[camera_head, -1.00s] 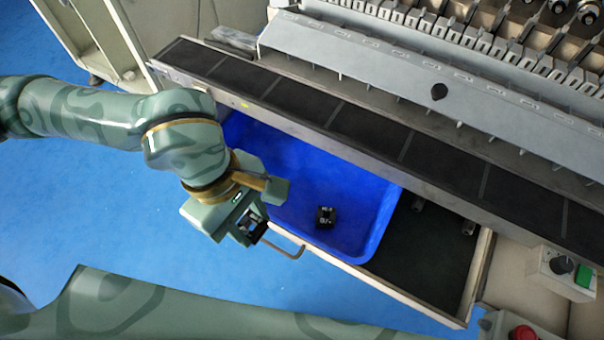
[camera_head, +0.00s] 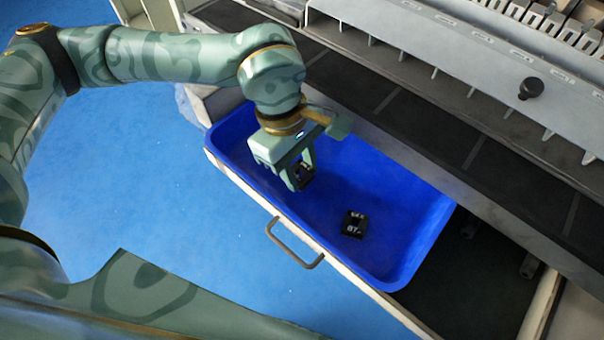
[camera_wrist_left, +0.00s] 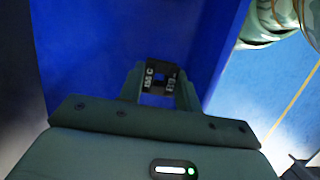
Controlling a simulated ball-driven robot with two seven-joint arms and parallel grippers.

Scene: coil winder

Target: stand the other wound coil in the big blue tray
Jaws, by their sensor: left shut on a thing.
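The big blue tray (camera_head: 411,274) sits in the pulled-out drawer. One wound coil (camera_head: 354,225), small and dark with white marks, stands in the tray near its front side. My left gripper (camera_head: 304,179) is over the left part of the tray, shut on another dark coil (camera_head: 303,170). In the left wrist view this coil (camera_wrist_left: 160,78) sits between the two fingers, with blue tray behind it. I cannot tell whether the held coil touches the tray floor. My right gripper is not in view.
The drawer's front edge with its handle (camera_head: 290,247) runs along the near side of the tray. The dark belt-like ledge (camera_head: 430,125) of the machine overhangs the tray's far side. Tray floor between the two coils is clear.

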